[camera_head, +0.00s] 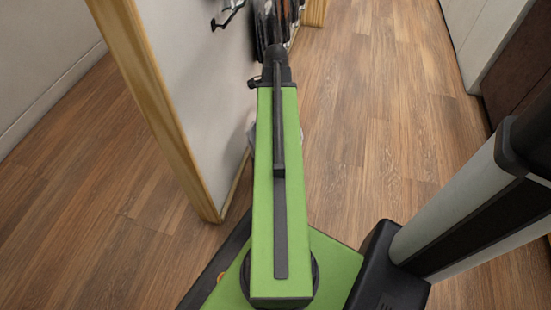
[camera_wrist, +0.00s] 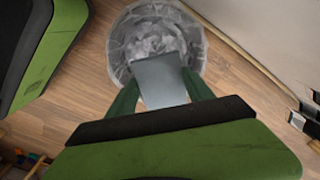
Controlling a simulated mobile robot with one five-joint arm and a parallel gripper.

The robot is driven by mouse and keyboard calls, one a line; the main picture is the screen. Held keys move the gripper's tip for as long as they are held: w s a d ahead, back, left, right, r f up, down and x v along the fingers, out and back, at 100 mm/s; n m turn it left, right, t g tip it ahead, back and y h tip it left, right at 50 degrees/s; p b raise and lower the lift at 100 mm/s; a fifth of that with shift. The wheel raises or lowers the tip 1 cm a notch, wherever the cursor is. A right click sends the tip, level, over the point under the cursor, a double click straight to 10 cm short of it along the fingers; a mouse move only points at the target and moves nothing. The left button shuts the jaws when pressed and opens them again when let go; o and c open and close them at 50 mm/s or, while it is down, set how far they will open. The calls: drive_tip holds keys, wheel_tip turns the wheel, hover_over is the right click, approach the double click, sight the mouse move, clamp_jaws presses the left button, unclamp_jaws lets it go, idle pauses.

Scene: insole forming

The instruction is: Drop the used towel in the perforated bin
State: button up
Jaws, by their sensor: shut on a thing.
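In the wrist view, my gripper (camera_wrist: 161,78) is shut on a flat grey-blue towel (camera_wrist: 160,86), with one green finger at each side of it. A round, pale bin (camera_wrist: 116,48) stands on the floor beyond the towel. Crumpled whitish material shows inside it. The towel's far edge overlaps the bin's opening in this view, but its height above the rim is unclear. The bin's perforations cannot be made out. In the head view, my arm hides most of what lies below it, and the towel cannot be made out.
A white partition with a wooden edge (camera_head: 165,110) stands close along the left of my arm. Dark hooks (camera_head: 228,14) are on it. Open wooden floor (camera_head: 370,120) lies to the right, bounded by a white cabinet (camera_head: 480,35). Small coloured items (camera_wrist: 30,158) are at the wrist view's lower left.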

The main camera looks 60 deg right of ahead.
wheel_tip(320, 180, down, 4)
drive_tip(key=shift+w+r+b, duration=0.1)
drive_tip(key=shift+r+b, duration=0.05)
drive_tip(key=shift+b, duration=1.1)
drive_tip(key=shift+r, duration=0.1)
drive_tip(key=o, duration=1.7)
drive_tip(key=shift+r+p, duration=0.55)
drive_tip(key=shift+p, duration=0.05)
wheel_tip(320, 180, up, 16)
drive_tip(key=p, duration=1.6)
drive_tip(key=shift+r, duration=0.15)
